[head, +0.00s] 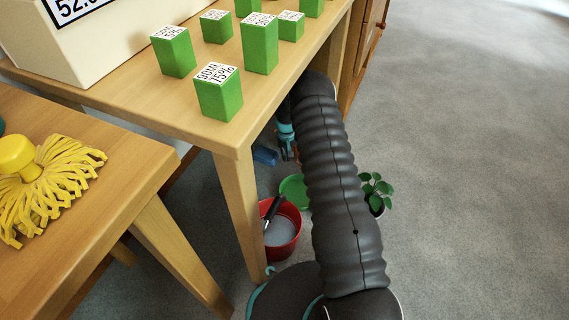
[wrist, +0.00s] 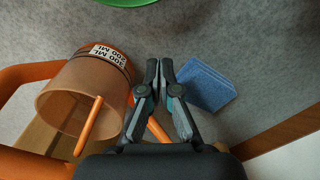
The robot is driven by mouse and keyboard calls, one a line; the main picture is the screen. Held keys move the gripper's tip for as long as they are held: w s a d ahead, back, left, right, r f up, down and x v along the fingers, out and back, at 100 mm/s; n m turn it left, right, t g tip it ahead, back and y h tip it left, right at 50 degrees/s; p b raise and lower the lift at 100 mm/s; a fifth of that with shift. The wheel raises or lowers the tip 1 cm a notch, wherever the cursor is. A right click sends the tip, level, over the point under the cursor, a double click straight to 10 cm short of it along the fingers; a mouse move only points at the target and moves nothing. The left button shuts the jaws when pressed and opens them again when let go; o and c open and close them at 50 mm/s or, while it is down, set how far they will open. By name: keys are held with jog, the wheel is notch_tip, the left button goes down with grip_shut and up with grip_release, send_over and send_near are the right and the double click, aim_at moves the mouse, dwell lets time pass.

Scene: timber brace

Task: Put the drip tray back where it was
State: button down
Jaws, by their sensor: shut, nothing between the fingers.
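A round green dish (head: 293,190), the likely drip tray, lies on the floor under the table, partly hidden behind my arm. In the wrist view only an edge of a green thing (wrist: 128,2) shows at the top, probably the same dish. My gripper (wrist: 160,64) is shut and empty, with its fingertips close together and pointing toward the top of the wrist picture, short of the green edge. In the head view my gripper (head: 289,152) shows under the table, beyond the dish.
A red bucket (head: 282,232) and a potted plant (head: 376,190) stand near the dish. A table leg (head: 240,205) is to the left.

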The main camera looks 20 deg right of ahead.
jog(key=shift+r, duration=2.05)
